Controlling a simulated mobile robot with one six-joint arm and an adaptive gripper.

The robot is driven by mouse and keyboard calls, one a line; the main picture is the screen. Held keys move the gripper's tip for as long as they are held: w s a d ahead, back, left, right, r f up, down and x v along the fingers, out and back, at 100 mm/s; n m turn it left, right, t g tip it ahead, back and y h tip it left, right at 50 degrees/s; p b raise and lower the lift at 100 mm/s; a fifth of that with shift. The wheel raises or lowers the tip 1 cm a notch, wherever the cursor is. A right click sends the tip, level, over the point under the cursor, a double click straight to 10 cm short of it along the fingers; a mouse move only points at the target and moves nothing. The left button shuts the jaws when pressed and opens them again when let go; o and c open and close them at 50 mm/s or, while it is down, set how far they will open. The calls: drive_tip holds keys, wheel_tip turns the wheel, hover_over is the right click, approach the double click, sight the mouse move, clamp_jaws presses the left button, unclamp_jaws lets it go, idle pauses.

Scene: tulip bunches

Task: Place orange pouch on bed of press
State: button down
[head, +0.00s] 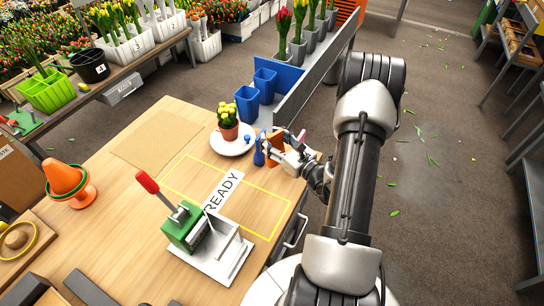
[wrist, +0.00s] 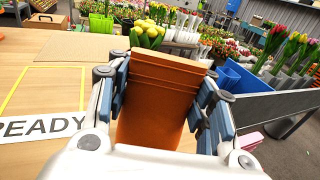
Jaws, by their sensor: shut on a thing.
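The orange pouch (wrist: 160,95) is held upright between the two fingers of my gripper (wrist: 162,100) in the wrist view. In the head view my gripper (head: 274,146) is at the table's right edge, beside the potted flower's plate, with part of the orange pouch (head: 273,142) showing. The press (head: 190,228) stands on the wooden table, left of and nearer than my gripper. It has a green body, a red-knobbed lever (head: 148,182) raised, and a pale metal bed (head: 222,250). No pouch shows on the bed.
A potted yellow flower (head: 228,122) sits on a white plate (head: 232,145) close to my gripper. A yellow outline with a READY label (head: 222,190) marks the table.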

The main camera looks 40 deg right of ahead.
drive_tip(key=shift+f+b, duration=0.9)
drive_tip(key=shift+f, duration=2.1)
drive_tip(key=shift+f, duration=0.1)
drive_tip(key=shift+f, duration=0.15)
drive_tip(key=c, duration=0.7)
unclamp_jaws()
